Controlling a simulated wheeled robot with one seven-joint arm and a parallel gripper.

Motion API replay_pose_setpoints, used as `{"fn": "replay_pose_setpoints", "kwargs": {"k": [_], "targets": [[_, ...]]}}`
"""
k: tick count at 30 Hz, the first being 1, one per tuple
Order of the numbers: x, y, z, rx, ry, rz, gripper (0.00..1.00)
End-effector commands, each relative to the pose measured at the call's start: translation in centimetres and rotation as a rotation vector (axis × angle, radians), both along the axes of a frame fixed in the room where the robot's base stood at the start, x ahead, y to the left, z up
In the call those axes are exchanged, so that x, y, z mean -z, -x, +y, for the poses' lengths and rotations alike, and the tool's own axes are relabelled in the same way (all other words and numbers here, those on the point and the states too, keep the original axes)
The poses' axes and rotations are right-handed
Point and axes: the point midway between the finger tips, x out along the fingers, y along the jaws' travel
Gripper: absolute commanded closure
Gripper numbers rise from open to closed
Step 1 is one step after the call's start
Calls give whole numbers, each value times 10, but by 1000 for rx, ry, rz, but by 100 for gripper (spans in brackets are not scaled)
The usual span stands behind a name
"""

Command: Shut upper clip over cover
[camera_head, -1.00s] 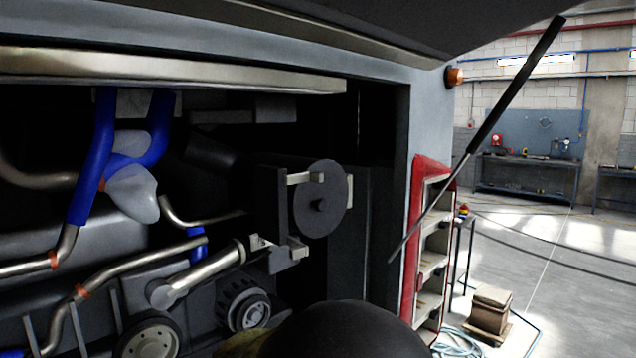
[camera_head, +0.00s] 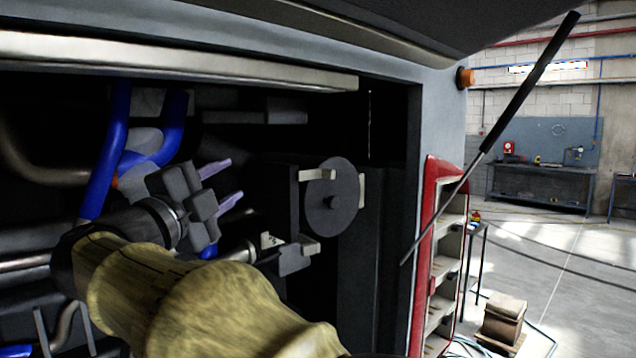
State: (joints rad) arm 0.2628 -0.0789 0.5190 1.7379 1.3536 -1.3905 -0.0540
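The round dark grey cover (camera_head: 334,213) with a small central knob sits on the front of a dark box-shaped housing in the engine bay. The pale upper clip (camera_head: 317,174) is at the cover's top left, and its end reaches over the cover's upper edge. A similar lower clip (camera_head: 309,245) is at the bottom left, and another pale clip (camera_head: 361,190) is at the right edge. My gripper (camera_head: 226,183) is left of the cover, apart from it. Its two pale violet fingers are spread, with nothing between them. My arm hides the lower left of the bay.
Blue hoses (camera_head: 106,150) and metal pipes lie left of and behind my gripper. A metal beam (camera_head: 180,72) crosses above. The bay's right frame and a black gas strut (camera_head: 515,100) stand right of the cover. Dark space lies between my fingers and the housing.

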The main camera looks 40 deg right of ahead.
Motion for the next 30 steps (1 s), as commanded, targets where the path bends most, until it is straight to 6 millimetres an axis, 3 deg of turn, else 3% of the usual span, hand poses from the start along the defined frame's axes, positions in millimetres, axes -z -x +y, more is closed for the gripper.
{"fn": "replay_pose_setpoints", "kwargs": {"k": [3, 9, 22, 30], "targets": [[-4, 40, -5, 157, -150, -86, 62], [1, 72, -3, 281, -279, -121, 62], [1, 73, -8, 287, -283, -121, 62], [0, 69, -43, 292, -281, -121, 62]]}}
